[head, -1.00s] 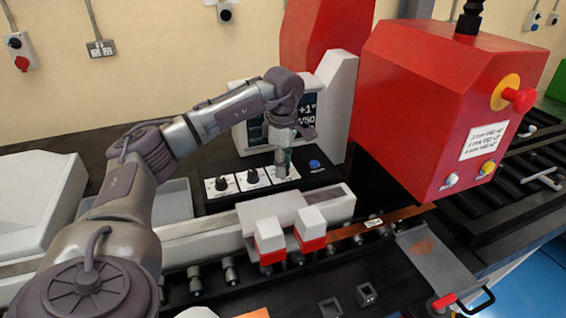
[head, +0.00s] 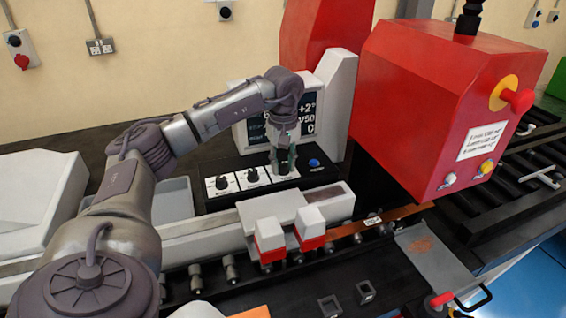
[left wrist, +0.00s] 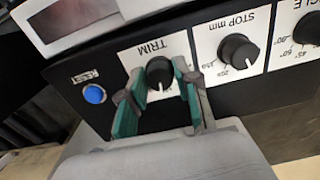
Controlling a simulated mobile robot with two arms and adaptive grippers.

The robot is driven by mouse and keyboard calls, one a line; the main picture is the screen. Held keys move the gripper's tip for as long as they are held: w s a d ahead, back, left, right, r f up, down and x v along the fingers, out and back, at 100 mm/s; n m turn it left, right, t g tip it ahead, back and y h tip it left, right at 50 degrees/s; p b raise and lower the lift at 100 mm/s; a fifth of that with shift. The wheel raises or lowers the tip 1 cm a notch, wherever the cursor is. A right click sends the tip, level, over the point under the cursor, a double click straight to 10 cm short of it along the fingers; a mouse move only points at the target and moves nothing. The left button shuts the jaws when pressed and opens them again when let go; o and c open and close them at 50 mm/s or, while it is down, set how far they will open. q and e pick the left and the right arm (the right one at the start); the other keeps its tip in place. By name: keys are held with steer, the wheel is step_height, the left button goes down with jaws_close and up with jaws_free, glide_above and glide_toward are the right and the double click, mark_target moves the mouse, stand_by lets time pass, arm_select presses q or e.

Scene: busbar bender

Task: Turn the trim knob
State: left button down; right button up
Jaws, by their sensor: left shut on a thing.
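The trim knob (left wrist: 158,72) is a black round knob on a white plate marked TRIM in the left wrist view. My left gripper (left wrist: 157,90) has its teal-padded fingers on either side of this knob and is shut on it. In the head view my left gripper (head: 283,168) points down at the rightmost plate of the control panel (head: 222,206) and hides most of the knob. The display (head: 308,112) behind it reads +2° in part; my wrist covers the rest. My right gripper is not in view.
The stop knob (left wrist: 237,51) is beside the trim knob, and the blue reset button (left wrist: 94,94) is on its other side. A big red machine housing (head: 420,110) stands to the right. White-and-red blocks (head: 269,240) stand in front of the panel.

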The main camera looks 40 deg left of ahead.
mark_target(283, 165)
arm_select(q)
steer(key=m, duration=0.5)
steer(key=shift+m, duration=0.4)
stand_by(0.3)
steer(key=c, duration=0.8)
jaws_free()
step_height(283, 165, up, 12)
